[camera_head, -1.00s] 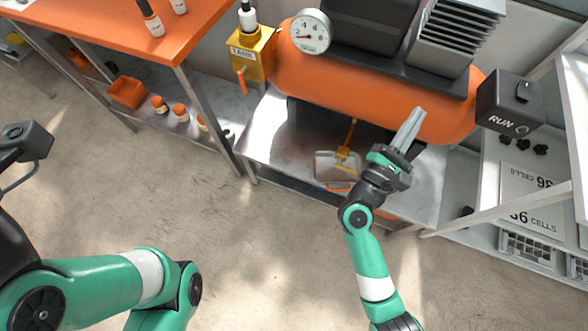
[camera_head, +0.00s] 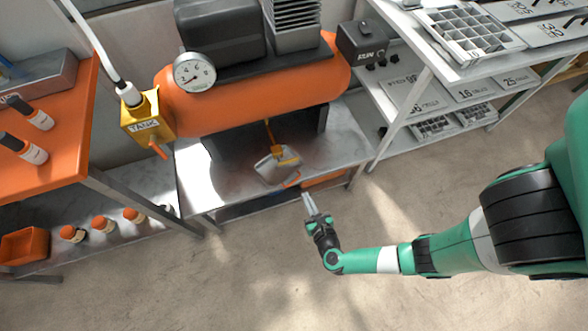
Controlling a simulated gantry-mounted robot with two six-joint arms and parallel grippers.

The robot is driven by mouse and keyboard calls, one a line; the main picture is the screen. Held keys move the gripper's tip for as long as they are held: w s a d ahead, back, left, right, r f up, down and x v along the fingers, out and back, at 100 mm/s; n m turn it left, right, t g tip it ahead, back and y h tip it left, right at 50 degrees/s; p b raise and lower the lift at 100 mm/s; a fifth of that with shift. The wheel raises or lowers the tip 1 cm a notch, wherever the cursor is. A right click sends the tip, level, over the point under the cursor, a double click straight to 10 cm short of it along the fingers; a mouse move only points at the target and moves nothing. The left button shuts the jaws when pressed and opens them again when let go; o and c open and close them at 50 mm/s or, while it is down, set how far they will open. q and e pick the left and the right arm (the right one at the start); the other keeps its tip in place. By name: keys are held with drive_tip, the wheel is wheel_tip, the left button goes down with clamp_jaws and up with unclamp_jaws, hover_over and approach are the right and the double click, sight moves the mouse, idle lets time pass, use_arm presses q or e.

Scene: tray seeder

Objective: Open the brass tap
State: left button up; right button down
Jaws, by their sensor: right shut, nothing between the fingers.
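A small brass-yellow tap (camera_head: 270,134) hangs beneath the orange tank (camera_head: 250,105), above a grey metal pan (camera_head: 277,172) on the low shelf. The pan partly lies under the tap's lower part; its fine shape is too small to tell. My right gripper (camera_head: 308,199) is shut and empty, in front of the shelf's front edge, below and right of the pan in the picture. It is apart from the tap. My left gripper is not in view.
A yellow box marked TANK (camera_head: 142,112) with an orange lever stands at the tank's left end. A pressure gauge (camera_head: 194,72) sits on the tank. A black RUN box (camera_head: 361,41) is at the right. Bottles and an orange bin (camera_head: 24,246) are at left. The floor in front is clear.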

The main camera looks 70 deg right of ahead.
drive_tip(key=shift+w+d+b, duration=0.5)
drive_tip(key=shift+w+d, duration=0.75)
drive_tip(key=shift+d, duration=0.25)
drive_tip(key=shift+w+d+b, duration=0.55)
drive_tip(key=shift+w+d, duration=0.75)
drive_tip(key=shift+d, duration=0.2)
drive_tip(key=shift+w+d+b, duration=0.5)
drive_tip(key=shift+w+d, duration=0.75)
drive_tip(key=shift+d, duration=0.25)
